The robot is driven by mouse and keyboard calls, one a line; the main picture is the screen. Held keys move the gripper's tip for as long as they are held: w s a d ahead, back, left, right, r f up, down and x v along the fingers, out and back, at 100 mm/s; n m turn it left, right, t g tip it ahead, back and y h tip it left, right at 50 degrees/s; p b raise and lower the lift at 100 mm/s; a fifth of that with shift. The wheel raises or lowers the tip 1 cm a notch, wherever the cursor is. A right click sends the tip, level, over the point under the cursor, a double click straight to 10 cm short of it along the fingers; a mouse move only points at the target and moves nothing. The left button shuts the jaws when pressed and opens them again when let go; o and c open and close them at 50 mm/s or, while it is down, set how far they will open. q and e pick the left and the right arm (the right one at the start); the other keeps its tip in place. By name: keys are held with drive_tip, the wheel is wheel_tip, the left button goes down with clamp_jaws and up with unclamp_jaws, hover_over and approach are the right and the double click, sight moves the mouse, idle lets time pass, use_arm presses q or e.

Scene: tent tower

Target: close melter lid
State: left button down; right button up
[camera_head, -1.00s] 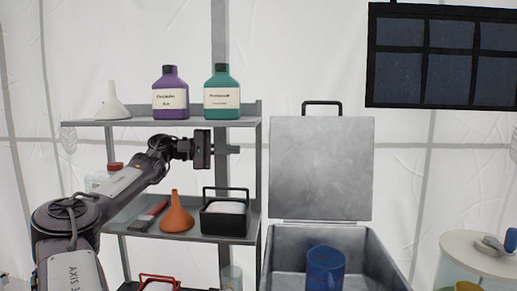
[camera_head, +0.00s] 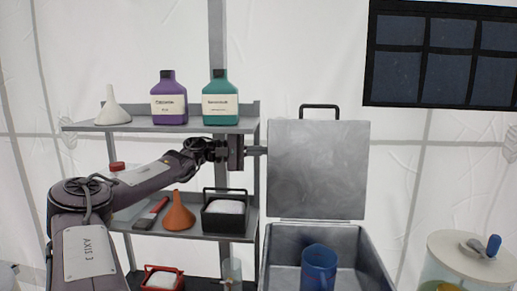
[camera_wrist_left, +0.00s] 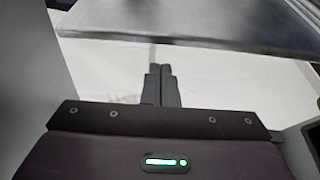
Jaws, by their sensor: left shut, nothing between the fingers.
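The melter (camera_head: 313,240) is an open grey metal box at the lower middle of the head view. Its lid (camera_head: 318,172) stands upright at the back, with a black handle (camera_head: 320,107) on its top edge. A blue mug (camera_head: 319,266) stands in the box. My left gripper (camera_head: 262,150) is shut and empty, its tips at the lid's left edge; I cannot tell whether they touch it. In the left wrist view the shut fingers (camera_wrist_left: 160,85) point toward a grey metal panel (camera_wrist_left: 190,25), likely the lid. My right gripper is not in view.
A shelf (camera_head: 160,127) to the left holds a purple bottle (camera_head: 169,99), a green bottle (camera_head: 220,99) and a white funnel (camera_head: 112,106). An orange funnel (camera_head: 178,213) and a black basket (camera_head: 224,220) sit on its lower level. A round container (camera_head: 468,262) stands at right.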

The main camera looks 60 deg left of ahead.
use_arm(q)
drive_tip(key=shift+s+d+r+p, duration=0.2)
drive_tip(key=shift+s+d+p, duration=0.25)
drive_tip(key=shift+s+d, duration=0.3)
